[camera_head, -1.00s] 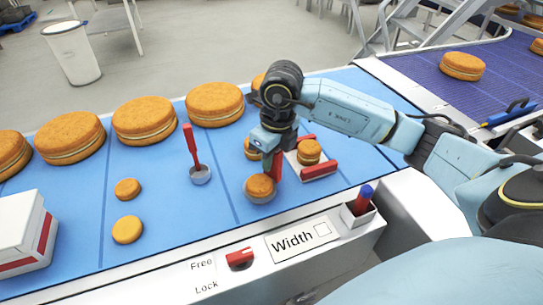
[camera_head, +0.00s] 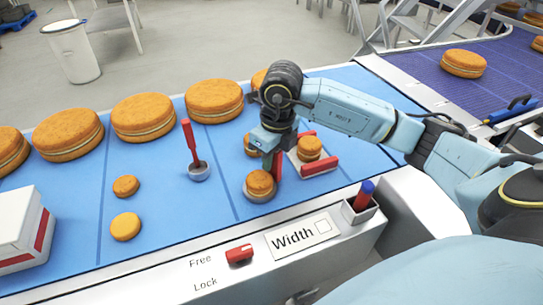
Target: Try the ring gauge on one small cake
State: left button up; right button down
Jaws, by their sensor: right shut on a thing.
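My right gripper (camera_head: 270,143) is shut on the red handle (camera_head: 277,165) of a ring gauge, whose grey ring (camera_head: 259,198) is low at the belt. A small cake (camera_head: 260,182) stands at this ring, and the grey rim shows around its lower part; I cannot tell how closely it fits. A second red-handled tool (camera_head: 188,142) with a grey ring or cup stands upright to the left. Another small cake (camera_head: 309,147) sits on a pale holder with red bars (camera_head: 320,166). One more small cake (camera_head: 250,146) is partly hidden behind my gripper. My left gripper is out of view.
Two small cakes (camera_head: 125,226) lie at the left on the blue belt (camera_head: 160,210). Several large cakes (camera_head: 215,100) line its far side. A white and red box (camera_head: 22,232) stands at the left front. A pen holder (camera_head: 360,211) and red switch (camera_head: 239,253) are on the front edge.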

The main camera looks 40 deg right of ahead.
dwell(0.3)
jog(key=c, duration=0.8)
grip_release()
jog(key=shift+o, duration=0.2)
jog(key=shift+r+p, duration=2.35)
jog(key=shift+r, duration=1.15)
